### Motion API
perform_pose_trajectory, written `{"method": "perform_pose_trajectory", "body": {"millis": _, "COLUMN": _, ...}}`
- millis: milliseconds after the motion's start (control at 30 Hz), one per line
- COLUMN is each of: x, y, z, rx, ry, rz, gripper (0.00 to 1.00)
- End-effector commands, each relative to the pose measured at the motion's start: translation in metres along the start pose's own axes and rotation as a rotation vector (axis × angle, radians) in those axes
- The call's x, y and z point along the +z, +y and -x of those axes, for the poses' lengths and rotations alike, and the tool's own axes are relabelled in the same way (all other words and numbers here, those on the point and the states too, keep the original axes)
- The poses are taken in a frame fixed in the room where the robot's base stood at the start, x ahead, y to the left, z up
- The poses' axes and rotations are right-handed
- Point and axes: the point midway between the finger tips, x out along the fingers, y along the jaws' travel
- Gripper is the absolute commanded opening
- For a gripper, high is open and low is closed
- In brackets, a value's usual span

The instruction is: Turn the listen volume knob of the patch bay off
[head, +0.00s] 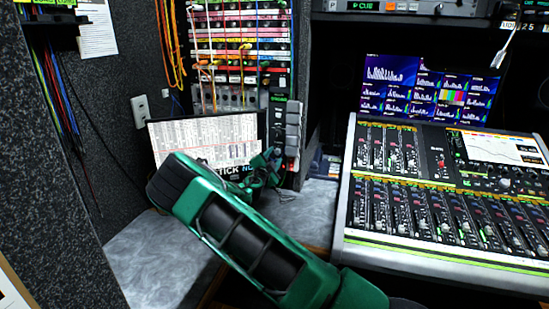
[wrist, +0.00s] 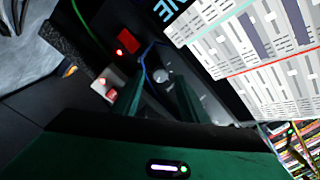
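The patch bay (head: 240,60) stands at the back in the head view, with rows of coloured strips and patch cords. My gripper (head: 268,163) is at its lower right, in front of a dark panel. One knob appears between the fingers, and I see no clear contact. I cannot read its label or setting, nor tell for sure that it is the listen volume knob.
A lit red switch (wrist: 106,82) sits beside the knobs. A mixing console (head: 440,250) fills the right side. The grey desk (head: 160,255) at left is clear.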

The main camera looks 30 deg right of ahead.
Motion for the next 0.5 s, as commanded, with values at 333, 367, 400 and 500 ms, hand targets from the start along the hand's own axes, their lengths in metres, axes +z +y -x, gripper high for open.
{"method": "perform_pose_trajectory", "body": {"millis": 333, "x": 0.0, "y": 0.0, "z": -0.027, "rx": 0.001, "ry": 0.0, "rz": 0.001, "gripper": 0.4}}
{"method": "perform_pose_trajectory", "body": {"millis": 367, "x": 0.0, "y": 0.0, "z": -0.028, "rx": 0.001, "ry": 0.0, "rz": 0.001, "gripper": 0.4}}
{"method": "perform_pose_trajectory", "body": {"millis": 400, "x": 0.0, "y": 0.0, "z": -0.028, "rx": 0.001, "ry": -0.001, "rz": 0.001, "gripper": 0.4}}
{"method": "perform_pose_trajectory", "body": {"millis": 500, "x": 0.0, "y": 0.0, "z": -0.028, "rx": 0.001, "ry": 0.0, "rz": 0.001, "gripper": 0.4}}
